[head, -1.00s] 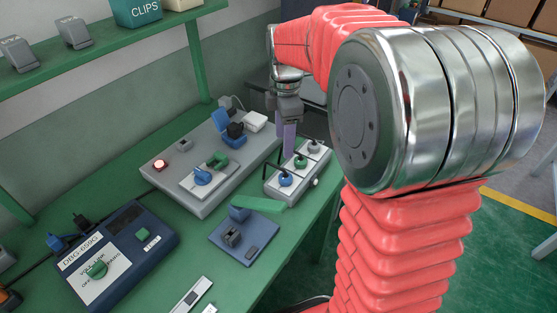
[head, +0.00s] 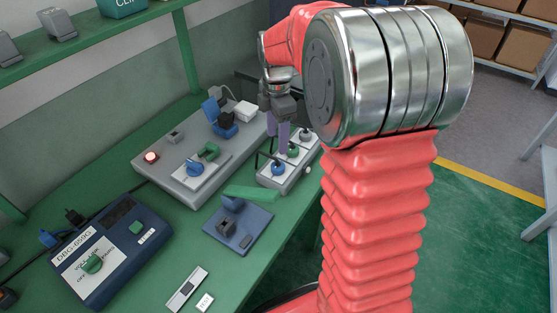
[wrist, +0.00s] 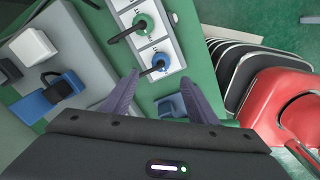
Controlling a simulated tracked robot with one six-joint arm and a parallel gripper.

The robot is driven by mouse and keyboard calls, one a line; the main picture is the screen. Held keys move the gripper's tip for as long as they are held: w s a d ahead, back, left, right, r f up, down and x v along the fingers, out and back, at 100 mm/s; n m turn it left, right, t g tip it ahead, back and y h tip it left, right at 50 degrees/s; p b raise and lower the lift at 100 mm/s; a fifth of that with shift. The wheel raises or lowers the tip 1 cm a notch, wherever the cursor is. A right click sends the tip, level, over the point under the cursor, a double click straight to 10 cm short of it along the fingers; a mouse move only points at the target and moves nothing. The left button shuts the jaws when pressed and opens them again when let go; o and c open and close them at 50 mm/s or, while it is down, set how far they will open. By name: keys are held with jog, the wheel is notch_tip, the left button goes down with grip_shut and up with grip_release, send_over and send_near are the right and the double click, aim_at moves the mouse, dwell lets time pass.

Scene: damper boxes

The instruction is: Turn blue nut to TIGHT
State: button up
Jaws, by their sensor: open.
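The blue nut (head: 278,168) sits at the near end of a small grey box with white plates, with a black lever on it. In the wrist view the blue nut (wrist: 161,62) lies just ahead of the gap between my fingertips, with its lever pointing left. A label beside it is too small to read. My gripper (head: 278,141) is above the box, behind the blue nut in the head view. Its purple fingers are apart and empty, and also show in the wrist view (wrist: 160,82). They appear clear of the nut.
A green nut (head: 293,152) with a black lever and a grey nut (head: 305,135) share the box. A grey panel (head: 170,178) with knobs stands left. A blue base with a green lever (head: 252,193) is in front. A dark blue device (head: 140,262) stands lower left.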

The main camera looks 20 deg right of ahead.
aim_at(277, 164)
notch_tip(277, 164, down, 10)
jog(key=shift+f, duration=0.2)
dwell(0.4)
